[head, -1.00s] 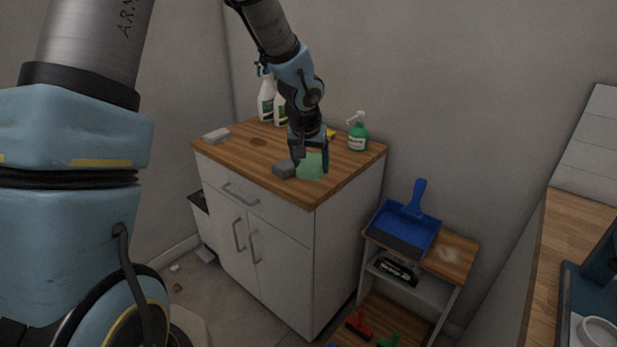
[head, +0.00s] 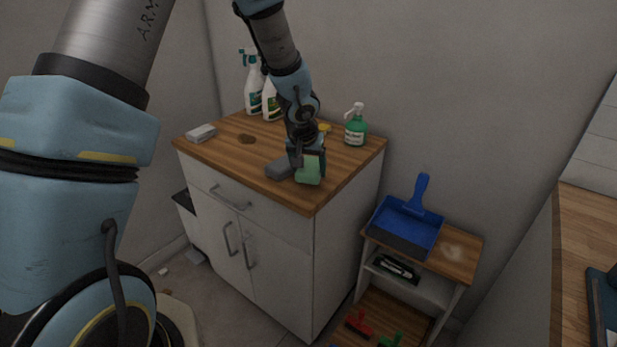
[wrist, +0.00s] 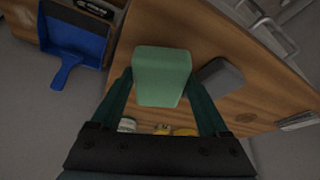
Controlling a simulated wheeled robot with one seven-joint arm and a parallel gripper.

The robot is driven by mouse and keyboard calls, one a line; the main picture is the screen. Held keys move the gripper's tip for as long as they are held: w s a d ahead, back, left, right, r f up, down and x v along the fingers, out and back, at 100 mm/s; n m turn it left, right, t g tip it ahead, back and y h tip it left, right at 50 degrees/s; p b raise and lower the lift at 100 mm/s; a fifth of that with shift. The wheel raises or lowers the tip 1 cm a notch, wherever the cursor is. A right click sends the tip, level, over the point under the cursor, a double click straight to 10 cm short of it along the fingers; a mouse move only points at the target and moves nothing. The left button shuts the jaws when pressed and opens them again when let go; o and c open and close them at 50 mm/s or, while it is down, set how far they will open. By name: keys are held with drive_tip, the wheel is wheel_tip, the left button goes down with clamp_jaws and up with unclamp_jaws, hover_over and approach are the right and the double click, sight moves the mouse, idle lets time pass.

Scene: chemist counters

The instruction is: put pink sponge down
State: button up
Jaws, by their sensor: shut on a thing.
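My gripper (head: 308,160) is shut on a green block-shaped sponge (head: 310,170). It holds the sponge over the wooden top of the white cabinet (head: 335,165), near its front corner. In the wrist view the sponge (wrist: 162,76) sits between the two fingertips. I cannot tell whether its underside touches the wood. A dark grey block (head: 280,169) lies just left of the sponge, and also shows in the wrist view (wrist: 220,76). No pink sponge shows in these frames.
A pale block (head: 201,133) lies at the cabinet's left edge. White spray bottles (head: 254,90), a yellow item (head: 324,128) and a green pump bottle (head: 356,128) stand at the back. A blue dustpan (head: 406,228) rests on the lower shelf unit. The front left of the top is clear.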

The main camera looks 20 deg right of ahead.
sight(308, 171)
drive_tip(key=shift+f, duration=1.4)
drive_tip(key=shift+f+b, duration=0.2)
drive_tip(key=shift+b, duration=0.15)
drive_tip(key=o, duration=1.2)
drive_tip(key=shift+r, duration=0.15)
